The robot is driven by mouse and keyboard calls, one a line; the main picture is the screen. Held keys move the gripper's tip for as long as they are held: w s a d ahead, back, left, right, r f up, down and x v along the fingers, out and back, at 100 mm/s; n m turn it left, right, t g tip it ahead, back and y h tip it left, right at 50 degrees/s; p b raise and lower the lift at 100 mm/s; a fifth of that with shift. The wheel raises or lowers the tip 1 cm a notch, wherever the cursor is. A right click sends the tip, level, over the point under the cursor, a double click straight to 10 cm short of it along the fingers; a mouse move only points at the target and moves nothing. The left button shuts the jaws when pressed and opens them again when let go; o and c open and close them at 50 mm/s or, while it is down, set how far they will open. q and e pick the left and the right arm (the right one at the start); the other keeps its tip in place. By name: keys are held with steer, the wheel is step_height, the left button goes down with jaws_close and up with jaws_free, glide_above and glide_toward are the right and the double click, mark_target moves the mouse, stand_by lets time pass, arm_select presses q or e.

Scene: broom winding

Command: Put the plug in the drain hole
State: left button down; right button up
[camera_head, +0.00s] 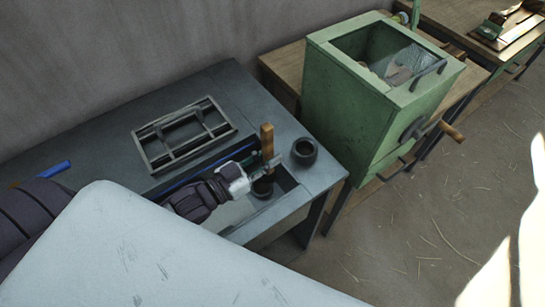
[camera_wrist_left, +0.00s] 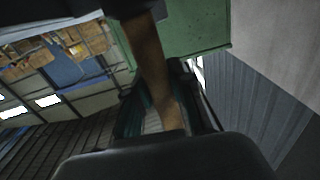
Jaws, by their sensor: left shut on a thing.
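My left gripper (camera_head: 262,162) is shut on an upright wooden piece (camera_head: 267,138), which looks like the plug's handle. In the left wrist view the wooden piece (camera_wrist_left: 160,75) runs down between the fingers (camera_wrist_left: 168,105). Just below the gripper, a dark round part (camera_head: 263,187) shows in a recess at the bench's right end. I cannot tell whether it is the plug's lower end or the rim of the drain hole. The drain hole is not clearly visible. My right gripper is in neither view.
A dark round pot (camera_head: 305,152) stands on the grey bench (camera_head: 235,90), right of the gripper. A metal frame (camera_head: 183,135) lies behind on the bench. A green box machine (camera_head: 345,115) with a crank stands to the right. A blue-handled object (camera_head: 54,169) lies at left.

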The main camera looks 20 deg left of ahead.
arm_select(q)
step_height(320, 180, down, 10)
steer(key=w+a+b, duration=0.1)
steer(key=a+b, duration=0.2)
steer(key=b, duration=0.4)
steer(key=shift+w+m+h+b, duration=0.2)
steer(key=shift+m+h+b, duration=0.1)
steer(key=shift+b, duration=0.05)
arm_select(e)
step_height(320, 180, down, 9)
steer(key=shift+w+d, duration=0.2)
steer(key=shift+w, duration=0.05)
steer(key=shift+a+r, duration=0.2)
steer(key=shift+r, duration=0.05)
arm_select(q)
steer(key=shift+p, duration=0.55)
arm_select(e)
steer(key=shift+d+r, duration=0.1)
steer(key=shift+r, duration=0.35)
arm_select(q)
steer(key=shift+f+b, duration=0.4)
steer(key=shift+f, duration=0.2)
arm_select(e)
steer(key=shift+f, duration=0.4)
arm_select(q)
steer(key=c, duration=1.3)
jaws_free()
